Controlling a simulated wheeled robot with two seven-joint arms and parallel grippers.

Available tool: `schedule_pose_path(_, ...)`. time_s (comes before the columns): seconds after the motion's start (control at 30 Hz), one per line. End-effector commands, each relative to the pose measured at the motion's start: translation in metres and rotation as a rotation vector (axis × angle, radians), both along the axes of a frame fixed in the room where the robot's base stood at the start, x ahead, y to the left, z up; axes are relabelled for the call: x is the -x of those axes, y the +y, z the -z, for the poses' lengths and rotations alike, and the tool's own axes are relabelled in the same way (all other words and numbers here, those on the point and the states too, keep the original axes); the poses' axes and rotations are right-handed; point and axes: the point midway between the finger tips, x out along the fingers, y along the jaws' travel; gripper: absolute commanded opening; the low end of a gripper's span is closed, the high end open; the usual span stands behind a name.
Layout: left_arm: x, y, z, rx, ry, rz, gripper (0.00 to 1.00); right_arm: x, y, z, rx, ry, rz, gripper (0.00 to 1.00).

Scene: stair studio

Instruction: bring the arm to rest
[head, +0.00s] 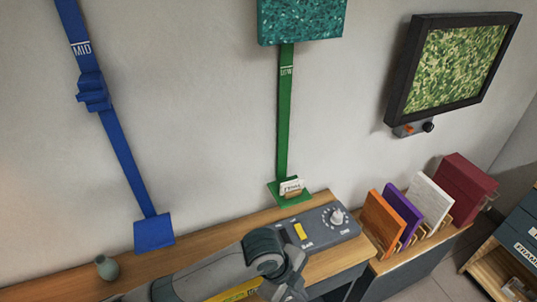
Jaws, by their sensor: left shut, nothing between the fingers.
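My left arm comes in along the bottom of the head view, bent at a grey joint. My left gripper (291,275) is at the bottom centre, in front of the wooden counter (215,233). It is shut with nothing in it, and its lower part is close to the picture's bottom edge. A grey control panel (318,225) with a yellow switch and a round dial lies on the counter just behind the gripper. I cannot tell the gap between them. My right gripper is not in view.
A blue rail (122,155) and a green rail (284,110) run down the wall. A small card (291,187) sits on the green rail's foot. A small vase (107,267) stands at left. Coloured panels (402,212) stand in a rack at right, below a framed picture (455,66).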

Motion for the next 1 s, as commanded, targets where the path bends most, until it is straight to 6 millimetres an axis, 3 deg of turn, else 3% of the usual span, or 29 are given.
schedule_pose_path(0.17,0.017,0.003,-0.001,0.112,0.074,-0.272,0.0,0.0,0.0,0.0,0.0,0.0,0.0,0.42)
schedule_pose_path(0.37,0.027,0.03,0.003,0.193,0.155,-0.61,0.0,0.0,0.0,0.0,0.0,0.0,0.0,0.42)
schedule_pose_path(0.63,0.049,0.104,0.022,0.233,0.248,-1.107,0.0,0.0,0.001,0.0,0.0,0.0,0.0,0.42)
schedule_pose_path(0.8,0.076,0.166,0.037,0.214,0.279,-1.421,0.0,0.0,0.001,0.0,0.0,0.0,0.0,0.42)
schedule_pose_path(1.0,0.105,0.221,0.046,0.181,0.276,-1.664,0.0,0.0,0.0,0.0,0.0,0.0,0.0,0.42)
